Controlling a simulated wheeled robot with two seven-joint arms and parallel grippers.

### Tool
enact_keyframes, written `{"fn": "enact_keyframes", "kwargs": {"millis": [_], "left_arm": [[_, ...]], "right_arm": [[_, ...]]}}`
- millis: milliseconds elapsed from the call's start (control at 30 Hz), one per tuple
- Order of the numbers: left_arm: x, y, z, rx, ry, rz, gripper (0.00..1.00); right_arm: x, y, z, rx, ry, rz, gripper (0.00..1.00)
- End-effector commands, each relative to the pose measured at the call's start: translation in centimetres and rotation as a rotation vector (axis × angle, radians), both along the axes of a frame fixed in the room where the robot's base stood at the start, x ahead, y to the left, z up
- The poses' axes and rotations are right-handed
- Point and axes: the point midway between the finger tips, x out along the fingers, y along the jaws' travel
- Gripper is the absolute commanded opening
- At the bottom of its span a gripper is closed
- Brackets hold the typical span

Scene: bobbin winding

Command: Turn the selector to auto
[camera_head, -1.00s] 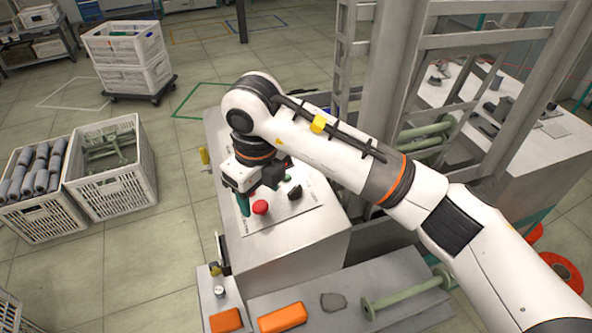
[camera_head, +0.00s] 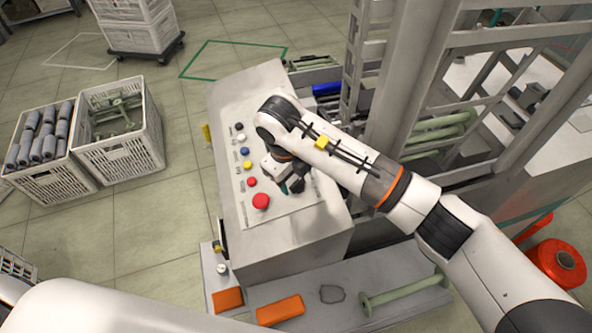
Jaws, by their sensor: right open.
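The control panel (camera_head: 243,180) lies on the sloped top of a grey machine cabinet. It carries a large red button (camera_head: 261,201), a smaller red button (camera_head: 252,182), a yellow one (camera_head: 248,165), a blue one (camera_head: 245,151) and dark and white ones farther back. My right gripper (camera_head: 288,187) is open and points down over the panel's right part, beside the red buttons. The selector is hidden behind or under this gripper, so I cannot tell its setting or whether the fingers touch it. My left gripper is out of view.
A ledge in front holds two orange blocks (camera_head: 280,310), a grey flat piece (camera_head: 332,294) and a green bobbin (camera_head: 404,290). A metal frame (camera_head: 392,90) stands right of the panel. Crates (camera_head: 118,150) stand on the floor at left. A red spool (camera_head: 557,262) is at right.

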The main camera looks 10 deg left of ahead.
Motion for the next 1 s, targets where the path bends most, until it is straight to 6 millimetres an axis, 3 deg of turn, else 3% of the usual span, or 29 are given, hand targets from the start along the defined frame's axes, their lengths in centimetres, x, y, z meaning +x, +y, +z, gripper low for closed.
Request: {"fn": "enact_keyframes", "kwargs": {"millis": [200,467,567,767,1000], "left_arm": [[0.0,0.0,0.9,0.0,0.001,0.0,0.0],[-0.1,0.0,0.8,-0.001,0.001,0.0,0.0],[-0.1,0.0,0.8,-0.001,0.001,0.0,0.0],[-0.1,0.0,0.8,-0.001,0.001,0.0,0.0],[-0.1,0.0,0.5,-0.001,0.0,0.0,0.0]], "right_arm": [[0.3,-0.1,-1.7,0.001,0.001,0.0,0.6],[0.3,-0.1,-1.9,0.001,0.0,0.001,0.6],[0.3,-0.1,-1.9,0.001,0.0,0.0,0.49],[0.3,-0.1,-1.9,0.001,0.0,0.0,0.16],[0.3,-0.1,-1.9,0.003,-0.004,-0.016,0.15]]}}
